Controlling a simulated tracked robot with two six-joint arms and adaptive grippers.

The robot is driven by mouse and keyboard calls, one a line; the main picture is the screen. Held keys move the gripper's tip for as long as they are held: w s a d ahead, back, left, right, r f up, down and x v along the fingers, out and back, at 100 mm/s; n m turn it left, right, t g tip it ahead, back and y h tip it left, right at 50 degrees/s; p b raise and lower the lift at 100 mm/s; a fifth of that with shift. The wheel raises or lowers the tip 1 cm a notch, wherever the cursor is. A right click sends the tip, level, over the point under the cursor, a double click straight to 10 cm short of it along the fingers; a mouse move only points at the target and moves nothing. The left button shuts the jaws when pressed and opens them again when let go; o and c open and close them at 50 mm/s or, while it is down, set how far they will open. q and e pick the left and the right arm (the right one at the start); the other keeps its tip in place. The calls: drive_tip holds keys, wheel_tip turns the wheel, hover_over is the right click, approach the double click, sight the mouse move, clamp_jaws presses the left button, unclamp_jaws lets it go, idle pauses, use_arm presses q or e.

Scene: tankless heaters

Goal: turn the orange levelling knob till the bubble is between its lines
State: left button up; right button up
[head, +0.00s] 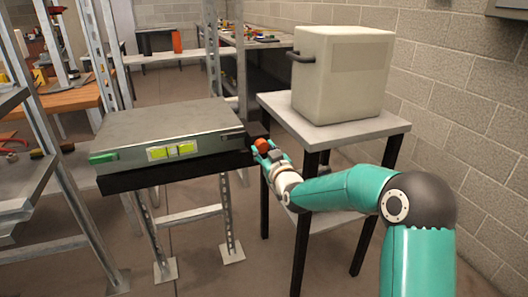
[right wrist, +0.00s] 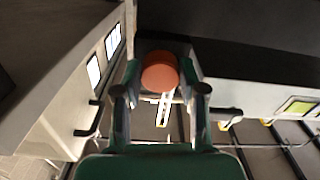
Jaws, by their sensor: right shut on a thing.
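The orange knob (head: 262,145) sits at the right end of the dark bar under a grey metal slab (head: 165,122). My right gripper (head: 266,151) is shut on the knob. In the right wrist view the knob (right wrist: 159,71) lies between the two fingers of the gripper (right wrist: 160,84). A yellow-green level vial (head: 172,151) is set in the slab's front face. Its bubble and lines are too small to tell apart, so I cannot tell where the bubble stands. My left gripper is not in view.
A small table (head: 390,127) with a pale box (head: 340,75) stands close to the right of the knob. A metal rack (head: 50,165) stands at the left. A workbench (head: 265,42) with clutter is behind. A block wall closes the right side.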

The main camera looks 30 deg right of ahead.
drive_tip(key=shift+f+n+b, duration=0.15)
drive_tip(key=shift+n+b, duration=0.95)
drive_tip(key=shift+n, duration=0.1)
drive_tip(key=shift+n+b, duration=0.55)
drive_tip(key=shift+n, duration=0.35)
drive_tip(key=n+b, duration=0.1)
drive_tip(key=n, duration=0.1)
drive_tip(key=shift+a+n, duration=0.1)
drive_tip(key=shift+n, duration=0.2)
drive_tip(key=shift+n+b, duration=0.35)
drive_tip(key=shift+n, duration=1.15)
drive_tip(key=o, duration=1.1)
drive_tip(key=shift+o, duration=0.2)
